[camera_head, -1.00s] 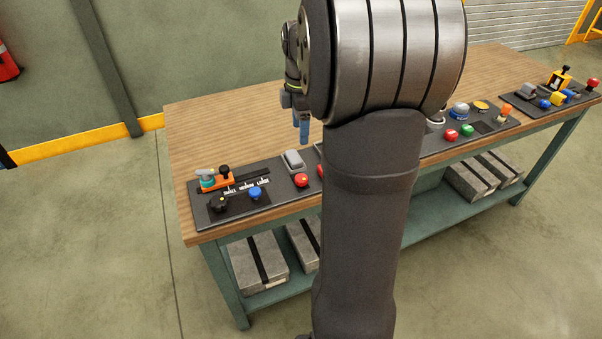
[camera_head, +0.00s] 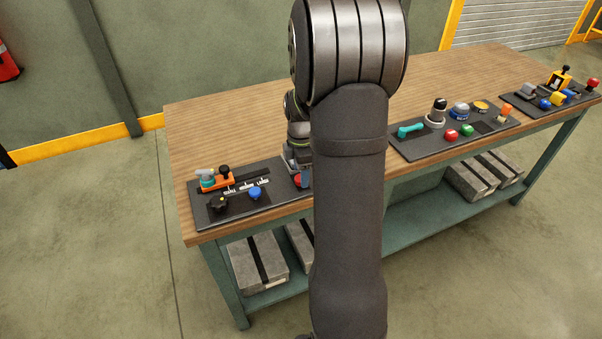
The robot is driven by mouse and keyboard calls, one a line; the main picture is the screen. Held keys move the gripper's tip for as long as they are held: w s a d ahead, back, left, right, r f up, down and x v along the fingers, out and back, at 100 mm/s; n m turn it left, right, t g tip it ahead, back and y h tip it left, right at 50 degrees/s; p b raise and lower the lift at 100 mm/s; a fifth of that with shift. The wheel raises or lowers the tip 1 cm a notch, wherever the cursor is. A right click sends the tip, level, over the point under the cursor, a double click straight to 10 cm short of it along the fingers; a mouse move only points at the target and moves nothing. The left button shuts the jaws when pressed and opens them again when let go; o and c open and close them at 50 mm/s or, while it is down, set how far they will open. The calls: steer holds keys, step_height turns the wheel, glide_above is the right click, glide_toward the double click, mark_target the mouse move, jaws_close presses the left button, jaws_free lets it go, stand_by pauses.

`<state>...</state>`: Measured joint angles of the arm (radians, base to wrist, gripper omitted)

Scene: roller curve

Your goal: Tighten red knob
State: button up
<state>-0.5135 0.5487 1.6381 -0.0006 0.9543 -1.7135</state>
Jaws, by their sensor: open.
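A small red round control (camera_head: 298,180) sits on the left dark panel (camera_head: 235,217), beside my gripper. I cannot tell for sure that it is the red knob of the task. My gripper (camera_head: 304,179) is low over the right part of this panel, at or just beside the red control. One blue finger shows; the rest is hidden behind my arm. The gripper is open. Whether it touches the red control or stands around it cannot be seen.
The left panel also holds a blue knob (camera_head: 255,193), a black knob (camera_head: 217,203) and an orange slider (camera_head: 215,182). A middle panel (camera_head: 415,152) carries a teal lever (camera_head: 411,130) and a red button (camera_head: 450,134). The wooden tabletop (camera_head: 230,120) behind is clear.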

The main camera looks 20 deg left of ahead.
steer(key=shift+f, duration=0.6)
steer(key=c, duration=1)
